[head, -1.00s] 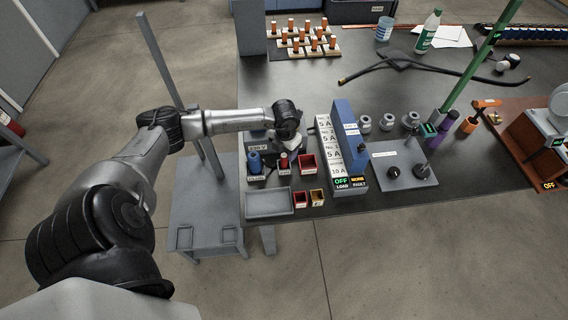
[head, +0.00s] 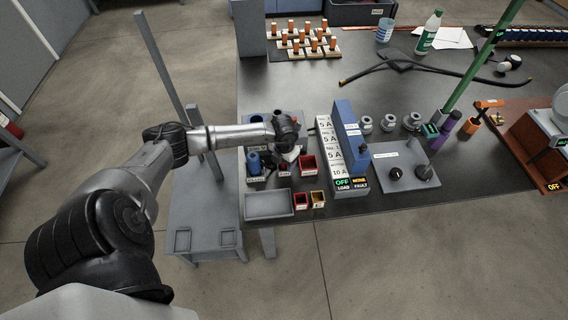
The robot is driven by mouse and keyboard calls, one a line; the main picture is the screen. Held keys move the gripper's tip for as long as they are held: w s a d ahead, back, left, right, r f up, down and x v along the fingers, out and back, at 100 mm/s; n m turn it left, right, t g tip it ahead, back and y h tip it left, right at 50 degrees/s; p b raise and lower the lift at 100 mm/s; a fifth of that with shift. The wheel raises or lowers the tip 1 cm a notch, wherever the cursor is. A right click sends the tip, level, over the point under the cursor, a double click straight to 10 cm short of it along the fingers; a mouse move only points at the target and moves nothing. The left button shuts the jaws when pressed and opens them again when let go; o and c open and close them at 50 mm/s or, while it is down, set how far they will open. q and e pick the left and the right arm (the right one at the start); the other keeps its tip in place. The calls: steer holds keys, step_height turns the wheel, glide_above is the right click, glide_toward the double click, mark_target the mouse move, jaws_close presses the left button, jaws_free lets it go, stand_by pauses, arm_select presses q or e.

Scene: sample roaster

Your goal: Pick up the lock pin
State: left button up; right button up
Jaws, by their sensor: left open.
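My left gripper (head: 288,156) points down over the small parts at the left end of the dark bench and is open. It hides most of the small red-topped piece in the labelled stand there, and I cannot tell whether the fingers are around it or above it. That piece may be the lock pin; it is too small to be sure. A blue piece (head: 254,164) stands upright just left of the gripper. A red open bin (head: 307,163) is just right of it. My right gripper is not in view.
A grey tray (head: 268,205) and two small bins lie at the bench's front edge. The blue and white breaker block (head: 350,145) rises to the right. A grey plate (head: 405,168) with knobs lies beyond it.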

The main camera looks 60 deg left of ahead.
arm_select(q)
steer(key=c, duration=1.1)
steer(key=shift+o, duration=0.2)
steer(key=shift+r, duration=0.1)
